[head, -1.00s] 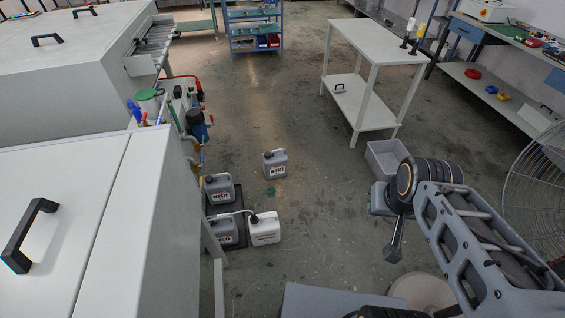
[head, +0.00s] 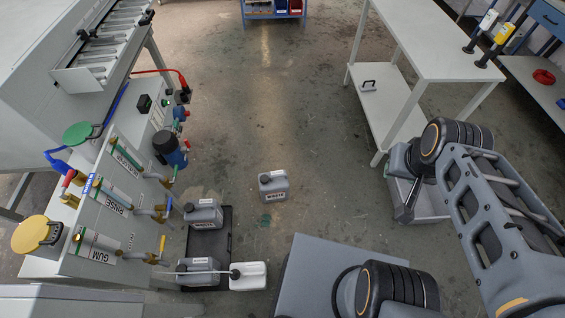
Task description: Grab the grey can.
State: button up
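A third grey can (head: 198,271) stands lower on that tray, beside a white can (head: 248,276). My gripper (head: 406,212) hangs below the arm at the right, well apart from the cans. Nothing shows in it. It is seen nearly edge-on and partly hidden, so its opening is unclear.
A panel with valves and pipes (head: 112,195) stands left of the cans. A white table (head: 440,45) with a lower shelf stands at the upper right. A grey bin (head: 428,205) sits on the floor behind my arm. The floor around the lone can is open.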

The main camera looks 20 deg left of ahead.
aim_at(277, 188)
jog(key=i, duration=1.15)
jog(key=u, duration=3.65)
